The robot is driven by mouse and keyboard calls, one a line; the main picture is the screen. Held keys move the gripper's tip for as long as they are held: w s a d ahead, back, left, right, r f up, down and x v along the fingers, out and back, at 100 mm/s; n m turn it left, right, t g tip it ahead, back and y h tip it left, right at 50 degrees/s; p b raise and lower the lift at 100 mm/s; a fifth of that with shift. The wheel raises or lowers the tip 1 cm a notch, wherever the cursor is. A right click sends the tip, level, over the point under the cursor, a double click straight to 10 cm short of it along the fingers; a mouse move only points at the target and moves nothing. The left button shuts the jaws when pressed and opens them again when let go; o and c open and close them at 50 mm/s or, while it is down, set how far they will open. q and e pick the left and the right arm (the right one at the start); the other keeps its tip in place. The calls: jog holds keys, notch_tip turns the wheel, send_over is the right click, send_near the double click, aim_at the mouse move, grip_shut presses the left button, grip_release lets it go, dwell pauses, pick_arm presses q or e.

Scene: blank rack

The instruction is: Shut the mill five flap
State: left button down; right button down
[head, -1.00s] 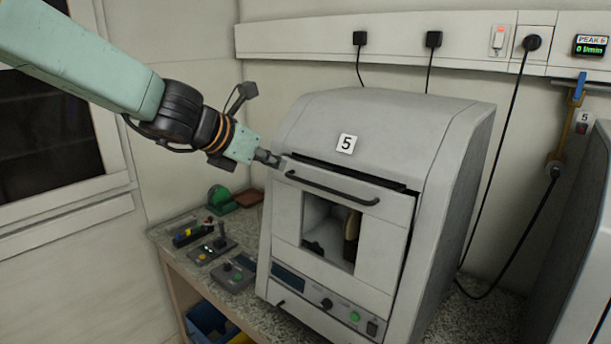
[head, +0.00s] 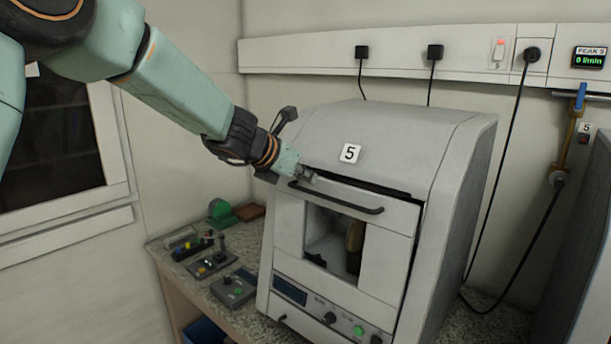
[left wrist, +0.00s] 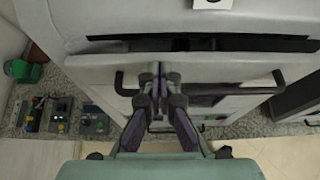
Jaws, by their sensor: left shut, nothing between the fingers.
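Mill five is a grey cabinet (head: 400,140) with a "5" label (head: 350,153) on its hood. Its front flap (head: 385,245) has a window and a dark bar handle (head: 340,200). A dark gap (head: 370,184) runs along the flap's top edge, so it stands slightly off the hood. My left gripper (head: 309,178) is shut and empty at the flap's upper left, by the handle's left end. In the left wrist view, its fingertips (left wrist: 158,72) are over the flap's upper part and cover part of the handle (left wrist: 230,91). Contact is unclear. My right gripper is out of view.
Small control boxes (head: 234,287) and a green device (head: 220,212) lie on the speckled bench left of the mill. A black cable (head: 494,170) hangs at the right. Another grey cabinet (head: 585,250) stands at the right edge.

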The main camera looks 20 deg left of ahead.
pick_arm(q)
jog(key=shift+d, duration=0.2)
jog(key=shift+w+d+f+p, duration=0.15)
jog(key=shift+w+p, duration=0.15)
jog(key=shift+w, duration=0.3)
jog(key=shift+w+d+r+p, duration=0.1)
jog(key=shift+w+p, duration=0.2)
jog(key=shift+w, duration=0.3)
jog(key=shift+s, duration=0.1)
